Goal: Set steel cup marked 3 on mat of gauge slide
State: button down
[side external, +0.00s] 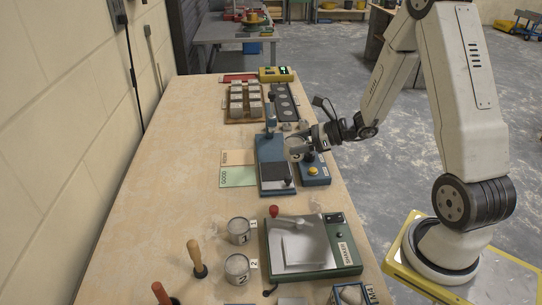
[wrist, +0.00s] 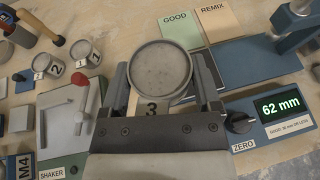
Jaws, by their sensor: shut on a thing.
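My gripper (side external: 314,138) is shut on the steel cup marked 3 (side external: 296,147), beside and above the gauge slide. In the wrist view the cup (wrist: 161,70) stands between the two fingers (wrist: 165,80), with its round grey fill facing the camera and its tag 3 partly covered by the gripper. The blue gauge slide (side external: 268,150) has a dark mat (side external: 274,172) at its near end. The gauge readout (wrist: 278,106) shows 62 mm.
Cups marked 1 (side external: 239,230) and 2 (side external: 237,268) stand left of the green shaker (side external: 325,250) with its red knob. GOOD (side external: 238,177) and REMIX (side external: 237,157) cards lie left of the slide.

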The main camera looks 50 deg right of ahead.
jog(key=w+f, duration=0.2)
jog(key=w, duration=0.1)
jog(key=w+d+f, duration=0.1)
jog(key=w+f, duration=0.2)
jog(key=shift+d+f, duration=0.15)
jog(key=shift+f, duration=0.1)
jog(key=shift+w+d+f, duration=0.15)
jog(key=shift+w+f, duration=0.4)
jog(key=shift+f, duration=0.1)
jog(key=shift+w+f, duration=0.15)
jog(key=shift+w, duration=0.05)
jog(key=shift+f, duration=1.55)
jog(key=shift+f, duration=0.15)
grip_release()
